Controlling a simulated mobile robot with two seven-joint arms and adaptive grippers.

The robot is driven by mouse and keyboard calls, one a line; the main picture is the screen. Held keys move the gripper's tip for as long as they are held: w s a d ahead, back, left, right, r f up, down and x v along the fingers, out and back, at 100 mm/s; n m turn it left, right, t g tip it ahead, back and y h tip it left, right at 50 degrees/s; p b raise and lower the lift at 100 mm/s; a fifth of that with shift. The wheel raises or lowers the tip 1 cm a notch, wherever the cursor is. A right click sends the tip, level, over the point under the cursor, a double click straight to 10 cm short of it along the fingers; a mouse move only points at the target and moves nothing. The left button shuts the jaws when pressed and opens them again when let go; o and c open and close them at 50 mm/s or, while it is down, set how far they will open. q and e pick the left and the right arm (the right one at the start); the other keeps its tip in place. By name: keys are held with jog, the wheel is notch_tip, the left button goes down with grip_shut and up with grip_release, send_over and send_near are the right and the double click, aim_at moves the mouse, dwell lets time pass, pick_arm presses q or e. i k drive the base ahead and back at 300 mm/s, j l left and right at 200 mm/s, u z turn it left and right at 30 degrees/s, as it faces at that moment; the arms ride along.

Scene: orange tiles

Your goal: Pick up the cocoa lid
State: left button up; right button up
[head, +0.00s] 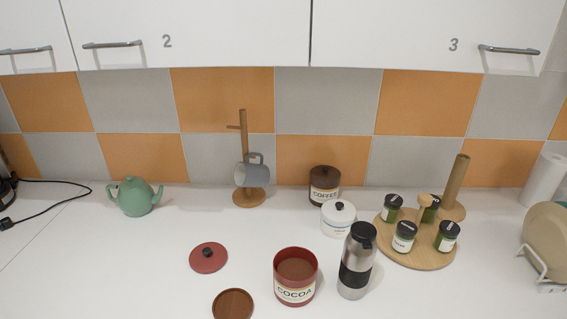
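The cocoa lid (208,258) is a round, dark red disc with a black knob on top. It lies flat on the white counter, knob up, left of the cocoa canister. The red cocoa canister (295,290) stands upright and open, with a white COCOA label and brown contents inside. Neither of my grippers shows in the head view.
A round wooden dish (233,304) lies just below the lid. A steel flask (356,262) stands right of the canister. A green teapot (135,196), a mug tree (249,197) and a coffee jar (324,186) stand behind. The counter left of the lid is clear.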

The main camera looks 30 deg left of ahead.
aim_at(208, 257)
jog(key=j+u, duration=0.1)
jog(key=u, duration=0.4)
jog(key=i+u, duration=0.1)
jog(key=u, duration=0.35)
jog(key=j+u, duration=0.15)
jog(key=u, duration=0.35)
